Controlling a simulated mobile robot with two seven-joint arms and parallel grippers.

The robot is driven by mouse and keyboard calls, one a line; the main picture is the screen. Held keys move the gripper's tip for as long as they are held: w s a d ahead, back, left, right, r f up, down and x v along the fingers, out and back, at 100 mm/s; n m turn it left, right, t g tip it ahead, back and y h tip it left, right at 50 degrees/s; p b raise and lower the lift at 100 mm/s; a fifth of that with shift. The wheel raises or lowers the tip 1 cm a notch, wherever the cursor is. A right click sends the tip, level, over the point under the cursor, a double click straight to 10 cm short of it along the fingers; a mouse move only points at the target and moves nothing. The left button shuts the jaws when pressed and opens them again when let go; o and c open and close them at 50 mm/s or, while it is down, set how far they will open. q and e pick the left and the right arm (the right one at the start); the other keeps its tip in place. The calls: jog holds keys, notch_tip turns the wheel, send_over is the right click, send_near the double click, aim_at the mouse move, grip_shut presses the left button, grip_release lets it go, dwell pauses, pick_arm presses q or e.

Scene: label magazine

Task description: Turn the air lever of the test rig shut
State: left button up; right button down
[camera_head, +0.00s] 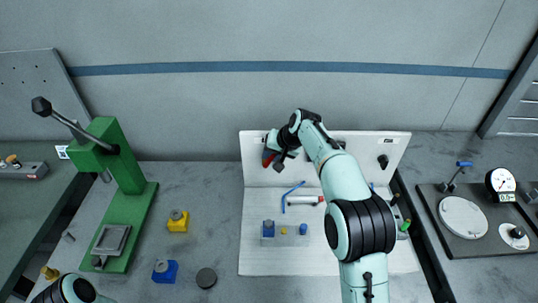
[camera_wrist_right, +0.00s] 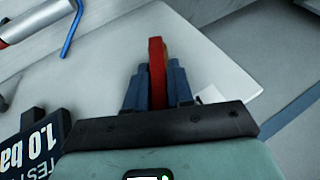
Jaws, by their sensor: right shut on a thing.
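The test rig is a white base with an upright back panel (camera_head: 370,147). My right gripper (camera_head: 272,157) is at the left end of that panel, shut on the red air lever (camera_head: 266,157). In the right wrist view the red lever (camera_wrist_right: 157,72) stands upright between the blue-grey fingertips of the right gripper (camera_wrist_right: 157,85), which touch or nearly touch it on both sides. The lever's pivot is hidden. A dark sign reading 1.0 bar (camera_wrist_right: 30,140) shows upside down beside the gripper. Part of my left arm shows at the lower left; its gripper is out of frame.
A white cylinder (camera_head: 303,200) and a blue tube (camera_head: 286,198) lie on the rig base, with small blue and yellow parts in front. A green press (camera_head: 122,200) stands left. A dial gauge stand (camera_head: 500,183) is at right. My right arm covers the rig's middle.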

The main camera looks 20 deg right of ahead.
jog(key=shift+s+d+f+t+y+b, duration=0.1)
jog(key=shift+d+f+t+y+b, duration=0.2)
jog(key=shift+y, duration=0.6)
jog(key=shift+d+r, duration=0.1)
jog(key=c, duration=1.1)
grip_release()
jog(key=v, duration=1.3)
jog(key=shift+s+d+r, duration=0.1)
jog(key=shift+s+d, duration=0.05)
